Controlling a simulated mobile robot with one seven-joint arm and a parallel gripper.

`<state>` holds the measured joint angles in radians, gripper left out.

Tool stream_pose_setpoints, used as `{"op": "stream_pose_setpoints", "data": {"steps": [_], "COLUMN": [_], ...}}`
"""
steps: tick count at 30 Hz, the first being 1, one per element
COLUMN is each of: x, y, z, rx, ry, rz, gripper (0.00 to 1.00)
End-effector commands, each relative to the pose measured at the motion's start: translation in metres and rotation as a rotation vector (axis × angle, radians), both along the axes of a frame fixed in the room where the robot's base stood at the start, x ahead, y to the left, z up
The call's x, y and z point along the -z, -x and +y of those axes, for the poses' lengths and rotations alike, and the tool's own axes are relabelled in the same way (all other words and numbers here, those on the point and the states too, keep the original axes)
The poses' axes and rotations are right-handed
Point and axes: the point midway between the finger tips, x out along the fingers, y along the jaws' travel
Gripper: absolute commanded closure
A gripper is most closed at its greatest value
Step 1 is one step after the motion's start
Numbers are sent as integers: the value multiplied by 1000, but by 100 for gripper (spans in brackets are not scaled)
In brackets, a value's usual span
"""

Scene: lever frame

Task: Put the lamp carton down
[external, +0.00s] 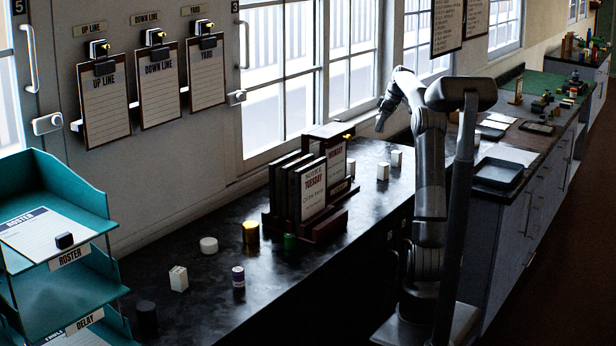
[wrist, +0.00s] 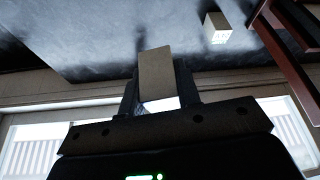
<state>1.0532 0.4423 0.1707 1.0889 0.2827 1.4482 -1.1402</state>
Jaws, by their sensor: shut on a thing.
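My gripper (wrist: 157,84) is shut on a plain tan-grey box, the lamp carton (wrist: 155,68), which sits between the two dark fingers in the wrist view. The dark counter top shows beyond the carton; whether the carton touches it I cannot tell. In the external view my gripper (external: 382,119) points down over the far part of the dark counter (external: 335,243), near the window. The held carton cannot be made out there.
A small white carton (wrist: 217,28) stands near the held one, with a dark red rack (wrist: 285,25) beside it. The external view shows small white cartons (external: 383,171) (external: 397,158) on the counter right of the calendar rack (external: 308,190). Jars and tins (external: 250,232) stand nearer.

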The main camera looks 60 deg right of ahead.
Motion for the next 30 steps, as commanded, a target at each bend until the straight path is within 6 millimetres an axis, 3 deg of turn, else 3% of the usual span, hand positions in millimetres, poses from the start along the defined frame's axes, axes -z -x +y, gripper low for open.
{"op": "stream_pose_setpoints", "data": {"steps": [1,6,11,14,24,30], "x": [6,25,34,42,88,102], "y": [19,58,72,64,-9,-33], "z": [-11,-33,-40,-38,-17,-11], "rx": [48,166,218,223,221,223], "ry": [-1,-1,-1,-2,-3,0], "rz": [1,0,-1,0,1,-1], "gripper": [91,91,91,91,91,91]}}
